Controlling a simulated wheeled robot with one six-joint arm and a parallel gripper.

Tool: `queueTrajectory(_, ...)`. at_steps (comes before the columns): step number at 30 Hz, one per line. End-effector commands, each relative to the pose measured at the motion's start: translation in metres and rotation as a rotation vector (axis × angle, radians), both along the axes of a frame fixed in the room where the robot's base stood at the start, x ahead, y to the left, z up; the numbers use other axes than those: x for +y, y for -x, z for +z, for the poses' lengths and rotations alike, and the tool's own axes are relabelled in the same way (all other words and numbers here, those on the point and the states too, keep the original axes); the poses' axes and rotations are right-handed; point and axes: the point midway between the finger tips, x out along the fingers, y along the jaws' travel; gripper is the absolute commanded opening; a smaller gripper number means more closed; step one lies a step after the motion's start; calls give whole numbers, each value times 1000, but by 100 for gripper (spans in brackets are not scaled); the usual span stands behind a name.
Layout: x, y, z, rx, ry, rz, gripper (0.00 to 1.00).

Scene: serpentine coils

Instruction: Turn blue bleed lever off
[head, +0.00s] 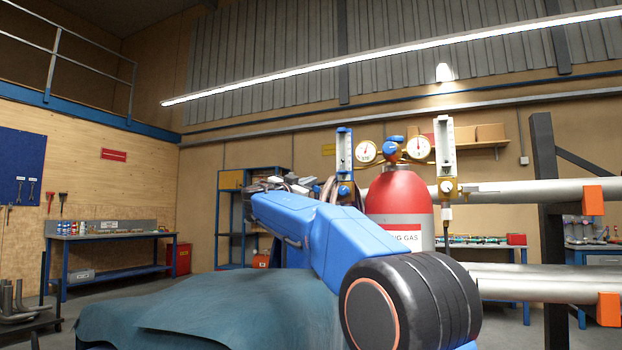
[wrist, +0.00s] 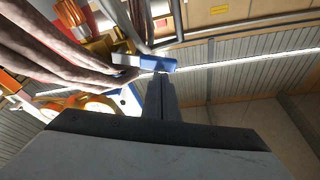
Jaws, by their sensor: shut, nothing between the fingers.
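In the wrist view a blue lever (wrist: 150,63) lies roughly level just beyond the tip of my gripper (wrist: 161,82). My gripper's fingers are together with nothing between them. The fingertips overlap the lever in the picture; I cannot tell if they touch it. Brass fittings (wrist: 100,47) sit left of the lever. In the head view my gripper (head: 287,184) is at the far end of my blue arm, left of the red gas cylinder (head: 398,193). The lever cannot be made out clearly there.
Thick brown hoses (wrist: 50,50) run close on the left in the wrist view. Two flowmeters, one blue-backed (head: 344,155) and one white (head: 445,140), flank the cylinder's gauges (head: 418,147). Grey pipes (head: 530,192) run right. A teal cover (head: 210,305) lies in the foreground.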

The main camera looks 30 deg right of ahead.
Motion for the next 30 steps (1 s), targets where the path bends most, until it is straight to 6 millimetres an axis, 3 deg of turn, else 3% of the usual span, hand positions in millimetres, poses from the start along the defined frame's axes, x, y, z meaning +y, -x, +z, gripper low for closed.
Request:
queueTrajectory(11,0,0,-1,6,5,0,0)
queueTrajectory(21,6,-7,-20,217,168,1,0)
queueTrajectory(30,7,-10,-26,217,168,1,0)
